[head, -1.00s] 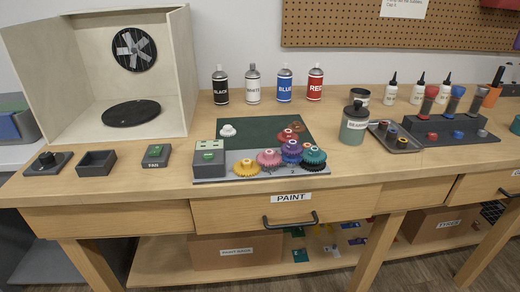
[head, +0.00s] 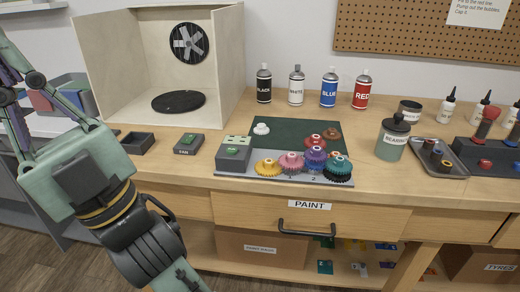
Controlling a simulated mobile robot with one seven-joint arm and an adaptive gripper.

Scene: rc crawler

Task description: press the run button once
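A grey control box (head: 233,154) stands at the left end of the gear board, with a green button (head: 232,152) on its front face. Any lettering on it is too small to read, so I cannot confirm it is the run button. A separate small dark box (head: 188,144) marked FAN, also with a green button, sits to its left. My gripper (head: 14,84) is at the far left, well apart from both boxes. Its fingers point up and left and are partly cut off by the picture edge, so I cannot tell if it is open.
Several coloured gears (head: 315,158) stand on the gear board's grey strip (head: 290,179). An open-fronted booth (head: 228,70) stands behind the FAN box. A small dark open tray (head: 137,143) lies near my wrist.

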